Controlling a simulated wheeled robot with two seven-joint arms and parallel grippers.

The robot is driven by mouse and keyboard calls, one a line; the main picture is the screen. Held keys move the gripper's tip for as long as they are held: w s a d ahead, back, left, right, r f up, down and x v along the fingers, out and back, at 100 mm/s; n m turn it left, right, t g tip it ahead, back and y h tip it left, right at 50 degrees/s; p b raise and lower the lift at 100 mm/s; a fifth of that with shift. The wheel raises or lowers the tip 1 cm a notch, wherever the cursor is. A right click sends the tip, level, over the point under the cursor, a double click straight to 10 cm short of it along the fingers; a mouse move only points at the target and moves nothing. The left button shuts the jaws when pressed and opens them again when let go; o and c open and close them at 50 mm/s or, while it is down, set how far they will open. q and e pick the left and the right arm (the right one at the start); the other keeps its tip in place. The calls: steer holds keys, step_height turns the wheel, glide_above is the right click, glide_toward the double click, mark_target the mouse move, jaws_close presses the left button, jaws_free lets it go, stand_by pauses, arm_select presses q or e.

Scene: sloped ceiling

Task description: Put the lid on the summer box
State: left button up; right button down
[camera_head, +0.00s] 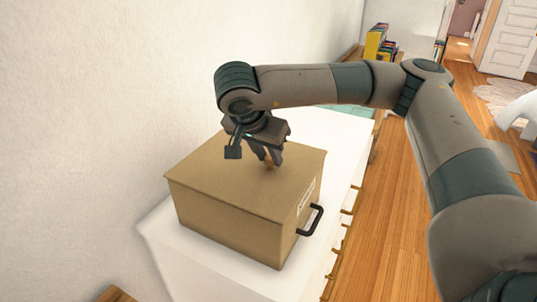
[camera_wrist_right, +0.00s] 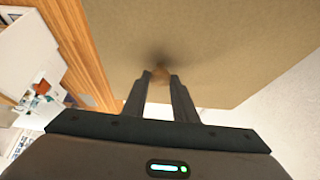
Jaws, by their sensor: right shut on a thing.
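The summer box (camera_head: 235,235) is a tan cardboard-coloured box with a black side handle and a white label. It stands on a white cabinet. Its flat tan lid (camera_head: 215,180) lies across the top of the box, and I see no clear gap along the visible edges. My right gripper (camera_head: 270,161) points down at the lid and is shut on a small brown knob at its middle. In the right wrist view the fingertips (camera_wrist_right: 160,77) close around the knob, with the lid (camera_wrist_right: 220,40) filling the upper part. My left gripper is not in view.
The white cabinet top (camera_head: 165,240) has free room around the box. A white wall stands close on the left. Books (camera_head: 376,42) stand farther back, and wooden floor (camera_head: 400,230) lies to the right.

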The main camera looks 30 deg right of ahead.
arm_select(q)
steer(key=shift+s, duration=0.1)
arm_select(e)
steer(key=c, duration=1.4)
jaws_free()
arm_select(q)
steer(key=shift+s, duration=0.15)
arm_select(e)
steer(key=shift+o, duration=0.2)
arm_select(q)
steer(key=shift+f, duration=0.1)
